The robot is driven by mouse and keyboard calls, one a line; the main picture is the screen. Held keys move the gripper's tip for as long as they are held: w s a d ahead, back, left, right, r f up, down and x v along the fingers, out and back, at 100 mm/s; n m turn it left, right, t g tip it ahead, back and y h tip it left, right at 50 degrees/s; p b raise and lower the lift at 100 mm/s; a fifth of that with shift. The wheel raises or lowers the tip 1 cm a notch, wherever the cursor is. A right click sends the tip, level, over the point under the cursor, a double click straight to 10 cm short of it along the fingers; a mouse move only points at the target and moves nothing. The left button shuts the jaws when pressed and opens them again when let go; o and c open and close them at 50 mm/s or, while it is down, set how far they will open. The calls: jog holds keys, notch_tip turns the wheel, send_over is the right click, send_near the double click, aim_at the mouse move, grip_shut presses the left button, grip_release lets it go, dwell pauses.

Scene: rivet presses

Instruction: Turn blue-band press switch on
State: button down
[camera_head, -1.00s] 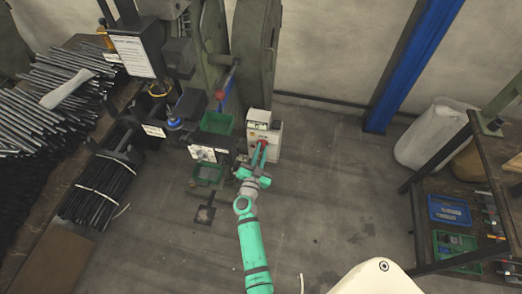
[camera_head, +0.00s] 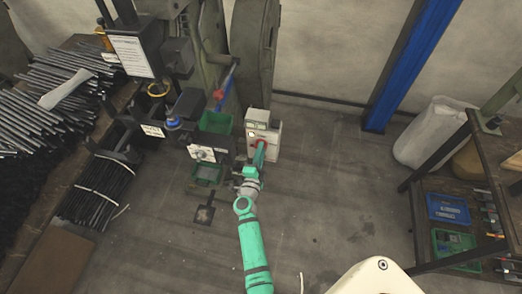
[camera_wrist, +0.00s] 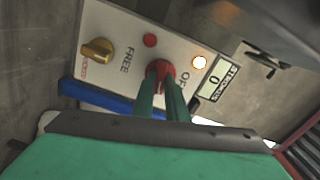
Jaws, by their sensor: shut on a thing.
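The press switch is a red knob (camera_wrist: 161,70) on a pale control panel (camera_wrist: 125,20) in the wrist view, between the words FREE and OFF. My gripper (camera_wrist: 163,90) has its green fingers shut on this knob. The fingers hide part of the knob, so I cannot tell its exact setting. A blue band (camera_wrist: 90,96) runs along the panel's edge. A white lamp (camera_wrist: 199,62) glows beside OFF. In the head view, my gripper (camera_head: 260,155) reaches the front of the white control box (camera_head: 272,133) beside the press.
The panel also has a yellow knob (camera_wrist: 97,48), a red round button or lamp (camera_wrist: 150,40) and a strokes counter (camera_wrist: 214,82) reading 0. Green trays (camera_head: 216,122) stand left of the box. A shelf rack (camera_head: 420,225) stands right; the floor between is clear.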

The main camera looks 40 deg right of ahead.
jog(key=shift+s+f+m, duration=0.1)
jog(key=shift+m, duration=1.2)
jog(key=c, duration=1.8)
grip_release()
jog(key=shift+o, duration=0.2)
jog(key=v, duration=1)
jog(key=shift+s+a, duration=0.2)
jog(key=shift+a, duration=0.1)
jog(key=s+a+r+n+t+y, duration=0.1)
jog(key=s+a+r+n+y, duration=0.3)
jog(key=s+a+n, duration=0.5)
jog(key=s+a+r+n+t+y, duration=0.1)
jog(key=s+a+r+n+y, duration=0.4)
jog(key=s+a+n, duration=0.4)
jog(key=s+a+r+n+t+y, duration=0.1)
jog(key=s+a+r+n+y, duration=0.3)
jog(key=s+a+n, duration=0.5)
jog(key=s+a+r, duration=0.1)
jog(key=s, duration=0.1)
jog(key=shift+s+a+r+n+t+y, duration=0.25)
jog(key=shift+s+a+n+t+y, duration=0.05)
jog(key=shift+s+a, duration=0.1)
